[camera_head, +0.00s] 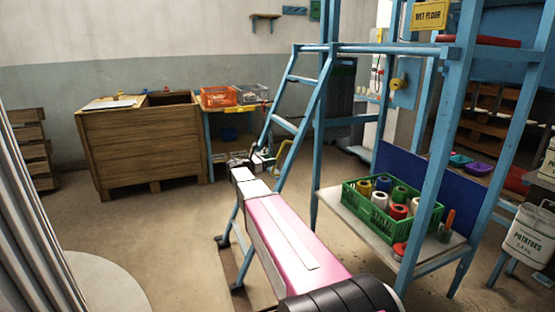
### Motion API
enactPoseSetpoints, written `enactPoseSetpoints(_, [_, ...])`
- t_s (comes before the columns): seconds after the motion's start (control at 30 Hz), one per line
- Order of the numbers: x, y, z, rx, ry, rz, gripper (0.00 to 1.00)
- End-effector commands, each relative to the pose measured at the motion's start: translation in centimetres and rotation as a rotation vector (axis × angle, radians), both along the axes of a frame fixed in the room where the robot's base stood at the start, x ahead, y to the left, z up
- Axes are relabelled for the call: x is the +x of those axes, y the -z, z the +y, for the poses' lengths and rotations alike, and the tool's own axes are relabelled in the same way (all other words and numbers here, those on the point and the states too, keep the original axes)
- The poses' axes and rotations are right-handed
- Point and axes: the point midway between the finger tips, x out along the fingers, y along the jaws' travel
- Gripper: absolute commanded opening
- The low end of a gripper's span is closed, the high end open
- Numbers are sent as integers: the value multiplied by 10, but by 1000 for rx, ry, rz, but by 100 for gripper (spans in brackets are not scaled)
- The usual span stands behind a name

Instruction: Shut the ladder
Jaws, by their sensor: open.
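The blue ladder (285,124) stands in the middle of the view. It slants down and to the left from the top of a blue frame (333,100), with a wide gap between its lower end and the frame's upright. Its lower part is partly hidden behind my pink and white arm. My gripper (262,158) is small and dark at the arm's far end, close to the ladder's lower rungs. Its jaws are open, and I see nothing held in them. I cannot tell whether it touches the ladder.
A shelf on the frame holds a green crate (373,217) of thread spools. A wooden chest (135,145) stands at the back left, beside a blue table with an orange basket (218,96). Floor left of the ladder is clear.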

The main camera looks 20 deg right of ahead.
Motion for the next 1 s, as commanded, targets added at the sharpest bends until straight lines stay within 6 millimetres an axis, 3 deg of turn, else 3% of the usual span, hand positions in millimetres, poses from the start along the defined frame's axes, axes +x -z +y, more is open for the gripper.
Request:
enactPoseSetpoints(0.1, [5,0,-21,0,1,-1,44])
enactPoseSetpoints(0.3, [10,0,-43,1,0,-1,44])
enactPoseSetpoints(0.73, [11,0,-51,1,-1,-2,44])
enactPoseSetpoints(0.87, [11,0,-51,1,-1,-1,2])
enactPoseSetpoints(1.0, [11,0,-51,1,-1,-1,0])
